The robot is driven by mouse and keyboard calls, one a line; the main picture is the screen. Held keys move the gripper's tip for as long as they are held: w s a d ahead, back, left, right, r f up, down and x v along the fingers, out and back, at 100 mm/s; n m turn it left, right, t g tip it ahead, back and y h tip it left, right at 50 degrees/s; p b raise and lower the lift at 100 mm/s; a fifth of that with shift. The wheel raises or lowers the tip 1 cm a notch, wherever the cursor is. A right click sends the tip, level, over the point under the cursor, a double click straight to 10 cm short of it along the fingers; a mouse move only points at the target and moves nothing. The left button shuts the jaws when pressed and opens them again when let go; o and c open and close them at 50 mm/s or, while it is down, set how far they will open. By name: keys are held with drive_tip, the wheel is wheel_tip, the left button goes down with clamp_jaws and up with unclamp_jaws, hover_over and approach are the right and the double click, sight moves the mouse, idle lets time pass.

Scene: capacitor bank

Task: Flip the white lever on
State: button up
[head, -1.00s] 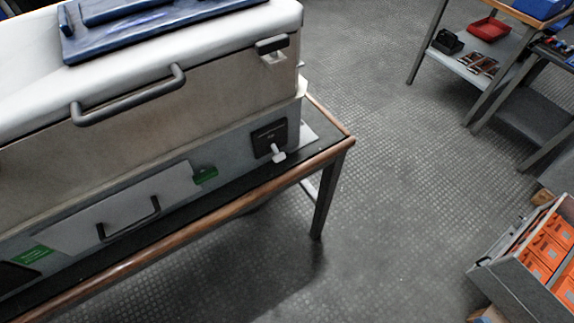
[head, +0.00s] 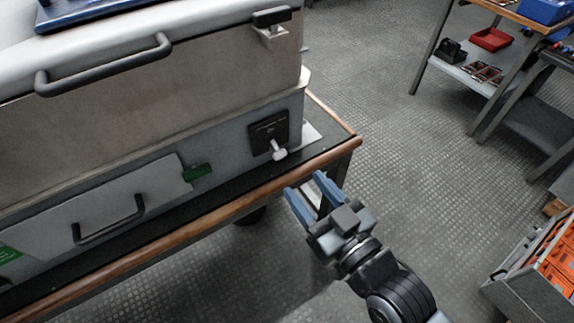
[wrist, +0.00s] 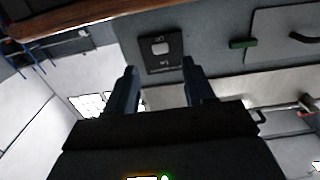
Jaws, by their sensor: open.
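The white lever (head: 279,154) sticks out from the lower part of a black switch plate (head: 268,133) on the cabinet's front, near its right end. In the head view it points down and outward. In the wrist view the black plate (wrist: 161,51) and the pale lever (wrist: 160,47) lie between and beyond my fingertips. My gripper (head: 309,185) is open and empty, with two blue fingers. It is in front of the table edge, below and to the right of the lever, apart from it. My fingers also show in the wrist view (wrist: 159,68).
The grey cabinet (head: 150,85) stands on a wood-edged table (head: 240,203). A green tag (head: 197,171) and a dark drawer handle (head: 108,220) are left of the switch. Orange boxes (head: 560,262) sit in a bin at right. Open floor lies between.

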sight(276, 148)
drive_tip(key=shift+x, duration=3.7)
drive_tip(key=shift+r, duration=0.1)
clamp_jaws()
